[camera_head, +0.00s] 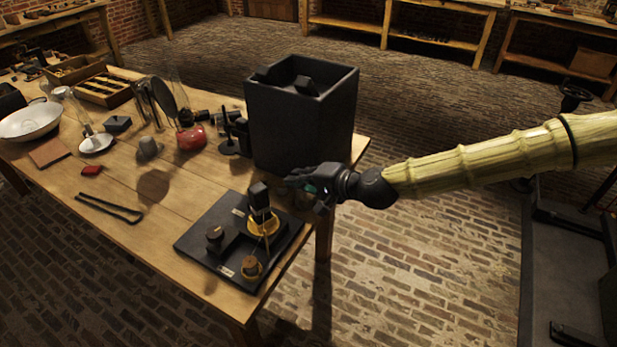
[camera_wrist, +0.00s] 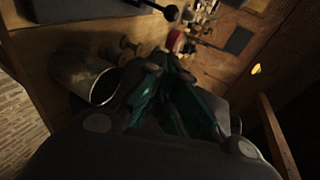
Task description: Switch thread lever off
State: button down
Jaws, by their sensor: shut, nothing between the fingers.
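A black board (camera_head: 205,245) lies at the near right corner of the wooden table. It carries a dark upright block or lever (camera_head: 260,203) over a yellow disc (camera_head: 262,224). A thin pale line, perhaps a thread, runs down to a small brass-coloured piece (camera_head: 250,267). A dark knob (camera_head: 215,233) stands at the board's left. I cannot tell for certain which part is the thread lever. My gripper (camera_head: 309,190) is shut and empty, to the right of the upright block and apart from it. Its teal-lined fingers (camera_wrist: 180,105) show in the wrist view.
A tall open black box (camera_head: 300,117) stands on the table just behind my gripper. A red pot (camera_head: 191,137), a white bowl (camera_head: 30,121), black tongs (camera_head: 108,207) and wooden trays (camera_head: 105,88) lie further left. The wrist view shows a dark metal cup (camera_wrist: 85,75).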

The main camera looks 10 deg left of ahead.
jog(key=a+f+p, duration=0.1)
jog(key=a+f, duration=0.1)
jog(key=a, duration=0.4)
jog(key=shift+a+f+p, duration=0.2)
jog(key=shift+f+p, duration=0.05)
jog(key=shift+p, duration=0.1)
jog(key=shift+w+r+p, duration=0.1)
jog(key=shift+r+p, duration=0.05)
jog(key=shift+p, duration=0.15)
